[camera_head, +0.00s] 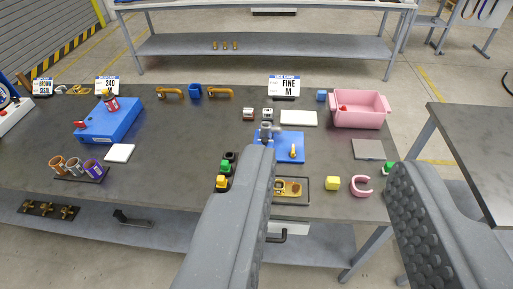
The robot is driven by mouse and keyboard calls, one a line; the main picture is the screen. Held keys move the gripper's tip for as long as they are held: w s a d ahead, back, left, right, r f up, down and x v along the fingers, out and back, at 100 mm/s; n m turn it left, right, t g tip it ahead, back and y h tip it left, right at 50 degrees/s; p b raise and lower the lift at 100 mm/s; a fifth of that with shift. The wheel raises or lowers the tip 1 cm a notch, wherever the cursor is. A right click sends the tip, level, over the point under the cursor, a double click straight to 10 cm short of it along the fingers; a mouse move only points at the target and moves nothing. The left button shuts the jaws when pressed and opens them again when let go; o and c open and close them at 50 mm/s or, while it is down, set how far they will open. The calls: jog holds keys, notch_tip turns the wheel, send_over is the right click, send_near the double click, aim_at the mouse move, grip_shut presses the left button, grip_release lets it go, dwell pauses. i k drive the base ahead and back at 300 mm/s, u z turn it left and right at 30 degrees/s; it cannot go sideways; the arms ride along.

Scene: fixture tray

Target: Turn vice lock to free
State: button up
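A blue fixture plate (283,141) lies on the dark table right of centre, under the "FINE M" sign. A grey upright part (266,131) and a small yellow lever (293,151) stand on it. I cannot tell for sure that this is the vice, nor read its lock setting. My gripper (331,164) is open, its two grey fingers wide apart with nothing between them. The left fingertip overlaps the fixture's lower left edge in the picture and hides part of it.
A gold part in a tray (290,189), a yellow cube (333,183) and a pink C-shaped piece (361,186) lie near the front edge.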

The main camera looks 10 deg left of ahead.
aim_at(293, 153)
jog(key=u, duration=0.15)
jog(key=i, duration=1)
jog(key=z, duration=0.05)
